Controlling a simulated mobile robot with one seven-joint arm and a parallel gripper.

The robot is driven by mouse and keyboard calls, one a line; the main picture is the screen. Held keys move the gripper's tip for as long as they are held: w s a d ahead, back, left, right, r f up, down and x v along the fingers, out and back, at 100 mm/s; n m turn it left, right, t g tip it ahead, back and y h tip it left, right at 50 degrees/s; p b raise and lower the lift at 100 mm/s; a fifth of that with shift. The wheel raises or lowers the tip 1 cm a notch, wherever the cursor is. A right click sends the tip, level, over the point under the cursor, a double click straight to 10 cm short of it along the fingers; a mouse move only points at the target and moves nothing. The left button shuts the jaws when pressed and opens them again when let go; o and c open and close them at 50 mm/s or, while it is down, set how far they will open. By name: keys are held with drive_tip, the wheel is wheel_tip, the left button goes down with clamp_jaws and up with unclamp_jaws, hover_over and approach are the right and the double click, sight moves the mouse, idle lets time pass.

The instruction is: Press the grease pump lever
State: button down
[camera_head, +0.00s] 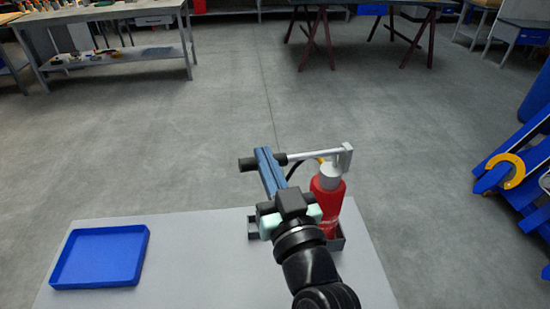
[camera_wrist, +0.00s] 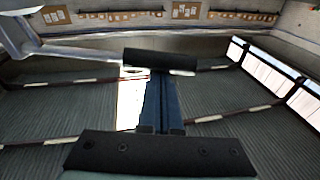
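The grease pump (camera_head: 328,204) is a red upright cylinder with a pale grey head, standing on the near table's right part. Its silver lever (camera_head: 313,155) runs left from the head, roughly level, and ends in a black grip (camera_head: 247,164). In the wrist view the silver lever (camera_wrist: 80,53) enters from the left and the black grip (camera_wrist: 160,60) lies across the fingertips. My gripper (camera_head: 264,153) has its blue fingers side by side, crossing over the grip in the head view. The fingers (camera_wrist: 164,78) look shut, with nothing visible between them. Whether they touch the grip is unclear.
A dark tray (camera_head: 338,243) surrounds the pump's base, partly hidden by my arm. A blue tray (camera_head: 100,257) lies at the left of the grey table (camera_head: 200,260). Open floor extends beyond. A blue rack (camera_head: 515,165) stands at the right.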

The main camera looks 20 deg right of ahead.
drive_tip(key=shift+a+f+n+y+b, duration=0.15)
drive_tip(key=shift+f+n+b, duration=0.5)
drive_tip(key=shift+f+b, duration=0.95)
drive_tip(key=shift+d+f+n+y+b, duration=0.1)
drive_tip(key=shift+f+n+y+b, duration=0.15)
drive_tip(key=shift+f+n+b, duration=0.85)
drive_tip(key=shift+f+m+b, duration=0.15)
drive_tip(key=shift+m+b, duration=0.3)
drive_tip(key=shift+b, duration=0.35)
wheel_tip(320, 180, up, 4)
drive_tip(key=p, duration=0.4)
drive_tip(key=s+a+f+b, duration=0.1)
drive_tip(key=s+b, duration=0.1)
drive_tip(key=s, duration=0.7)
drive_tip(key=shift+a, duration=0.15)
